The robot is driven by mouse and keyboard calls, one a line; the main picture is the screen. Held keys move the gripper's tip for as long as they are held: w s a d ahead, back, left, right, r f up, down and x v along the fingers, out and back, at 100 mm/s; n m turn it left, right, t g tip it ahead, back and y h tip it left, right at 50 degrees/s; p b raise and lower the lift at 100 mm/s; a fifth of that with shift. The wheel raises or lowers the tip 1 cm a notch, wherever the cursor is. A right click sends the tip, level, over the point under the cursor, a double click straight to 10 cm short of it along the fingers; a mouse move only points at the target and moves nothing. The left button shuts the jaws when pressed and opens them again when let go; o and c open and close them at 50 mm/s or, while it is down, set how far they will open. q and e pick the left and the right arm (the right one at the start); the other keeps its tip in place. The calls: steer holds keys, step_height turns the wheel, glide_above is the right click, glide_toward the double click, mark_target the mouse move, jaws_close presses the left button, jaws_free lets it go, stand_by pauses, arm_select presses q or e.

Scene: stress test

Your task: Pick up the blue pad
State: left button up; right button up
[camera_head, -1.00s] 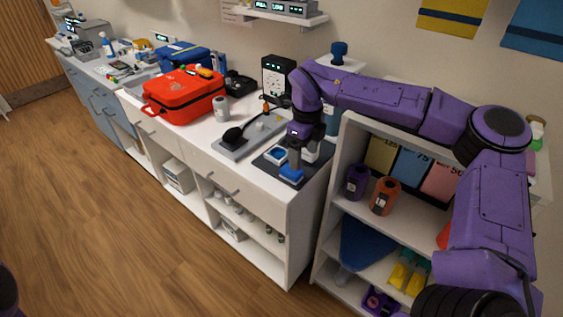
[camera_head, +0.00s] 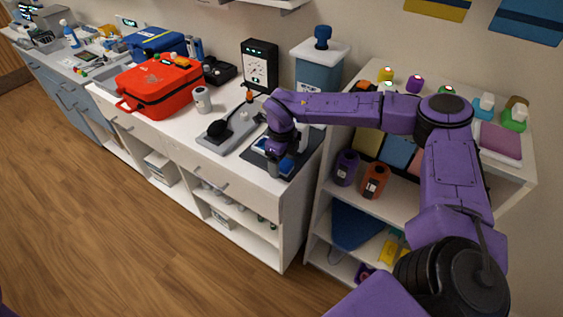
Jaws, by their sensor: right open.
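A small blue pad (camera_head: 286,166) lies on a dark mat (camera_head: 252,158) near the front right corner of the white counter. My right gripper (camera_head: 282,156) points down right at the pad and partly covers it. It is open, but its fingertips are small and hard to make out, and I cannot tell whether they touch the pad. My left gripper is not in view.
A grey tray (camera_head: 212,142) with a black device, a white bottle (camera_head: 201,100) and a red case (camera_head: 160,84) stand to the left on the counter. A blue-grey container (camera_head: 316,75) stands behind my arm. A shelf unit with bottles (camera_head: 374,181) is at the right.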

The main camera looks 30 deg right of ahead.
steer(key=c, duration=1)
steer(key=shift+c, duration=0.2)
steer(key=shift+r, duration=0.2)
steer(key=shift+w+r, duration=0.1)
steer(key=shift+r, duration=0.3)
steer(key=s+a+r+b, duration=0.5)
steer(key=s+a+r, duration=0.1)
steer(key=a+r, duration=0.6)
steer(key=shift+s+a, duration=0.25)
steer(key=shift+s, duration=0.1)
